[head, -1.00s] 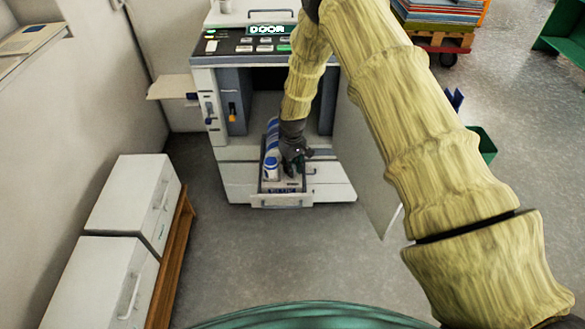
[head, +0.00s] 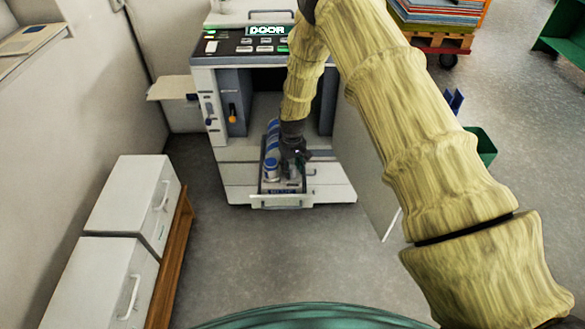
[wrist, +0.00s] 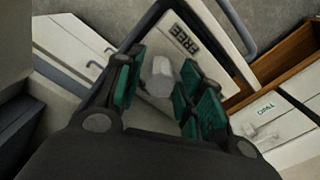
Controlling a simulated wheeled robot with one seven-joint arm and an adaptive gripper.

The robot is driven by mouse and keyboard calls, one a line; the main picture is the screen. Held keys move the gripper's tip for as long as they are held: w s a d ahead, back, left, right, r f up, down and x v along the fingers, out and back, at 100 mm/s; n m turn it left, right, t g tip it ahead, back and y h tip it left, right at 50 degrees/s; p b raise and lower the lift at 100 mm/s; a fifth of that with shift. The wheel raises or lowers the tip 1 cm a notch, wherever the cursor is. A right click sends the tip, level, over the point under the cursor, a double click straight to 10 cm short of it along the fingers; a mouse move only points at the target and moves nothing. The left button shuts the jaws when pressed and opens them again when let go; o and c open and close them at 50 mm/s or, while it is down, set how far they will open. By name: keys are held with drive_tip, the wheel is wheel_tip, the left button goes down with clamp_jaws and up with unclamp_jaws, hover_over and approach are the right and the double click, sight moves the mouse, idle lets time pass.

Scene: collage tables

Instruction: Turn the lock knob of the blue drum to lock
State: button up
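The blue drum (head: 272,148) lies lengthwise in a pulled-out tray at the front of the machine, with a pale end facing me. My gripper (head: 294,172) is low over the tray, just right of the drum. In the wrist view a pale grey knob (wrist: 161,76) stands between the green finger pads of my gripper (wrist: 160,88). The fingers are apart, one on each side of the knob, with what look like narrow gaps. A label reading FREE (wrist: 185,39) is on the tray front beyond the knob. The drum itself is not clear in the wrist view.
The tray front (head: 282,201) sticks out of the machine, whose display reads DOOR (head: 267,31). An open door panel (head: 362,170) stands on the right. White drawer cabinets (head: 132,203) on a wooden base are at the left. The floor in front is clear.

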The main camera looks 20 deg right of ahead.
sight(293, 167)
idle(0.3)
wheel_tip(293, 167, up, 12)
idle(0.6)
idle(0.4)
drive_tip(key=shift+m, duration=0.3)
drive_tip(key=s+f, duration=1)
drive_tip(key=f, duration=0.1)
drive_tip(key=shift+s, duration=0.4)
drive_tip(key=s+f+m, duration=0.1)
drive_tip(key=s+f, duration=0.4)
drive_tip(key=s, duration=0.7)
drive_tip(key=s+f, duration=0.5)
drive_tip(key=s, duration=0.8)
drive_tip(key=s+r, duration=0.1)
drive_tip(key=s, duration=1.1)
drive_tip(key=shift+s+r+m, duration=0.3)
drive_tip(key=shift+m, duration=0.1)
